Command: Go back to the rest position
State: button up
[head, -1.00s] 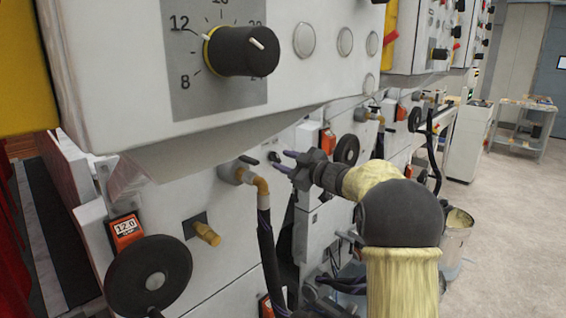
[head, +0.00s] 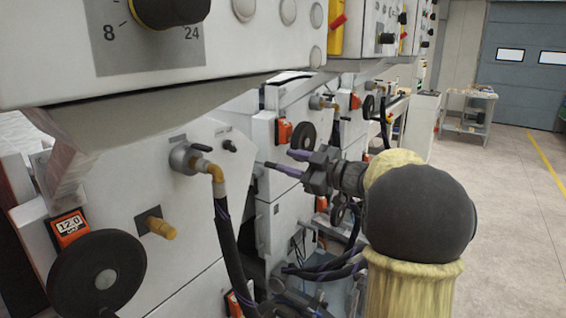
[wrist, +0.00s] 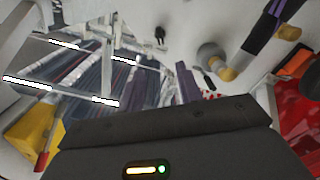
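My gripper (head: 278,159) is in the middle of the head view, at the end of my raised arm. Its two purple-tipped fingers point left toward the machine's white side panel and stand apart, with nothing seen between them. A small black switch (head: 230,146) and a grey valve with a brass elbow (head: 196,160) are on that panel, left of the fingertips in the picture. Whether the fingers touch the panel cannot be told, but they look clear of it. In the wrist view, the dark gripper body fills the bottom, and the valve (wrist: 213,57) shows at the right.
A black handwheel (head: 97,274), an orange 12.0 display (head: 70,228) and a brass knob (head: 158,224) project at lower left. An overhanging control box with a black dial (head: 170,10) is above. Black hoses (head: 228,245) hang below. Open floor (head: 520,220) lies at right, with a cart (head: 468,110) behind.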

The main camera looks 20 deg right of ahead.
dwell(0.4)
jog(key=s+a+f+m+g+h+p, duration=0.2)
jog(key=f+m+h, duration=0.4)
jog(key=f, duration=0.1)
jog(key=s+a+f+m+g+h+p, duration=0.1)
jog(key=s+f+m+h+p, duration=0.15)
jog(key=f+m+h, duration=0.3)
jog(key=s+a+f+g, duration=0.2)
jog(key=s+f+g, duration=0.1)
jog(key=s, duration=0.3)
jog(key=s+a+f+m+g+p, duration=0.1)
jog(key=s+a+f+g, duration=0.2)
jog(key=s, duration=0.4)
jog(key=s+a+f+m+g, duration=0.1)
jog(key=s+a+f+g, duration=0.1)
jog(key=s+f, duration=0.3)
jog(key=shift+s+a+f+g+y, duration=0.25)
jog(key=shift+s+a+g+y, duration=0.2)
jog(key=shift+s, duration=0.8)
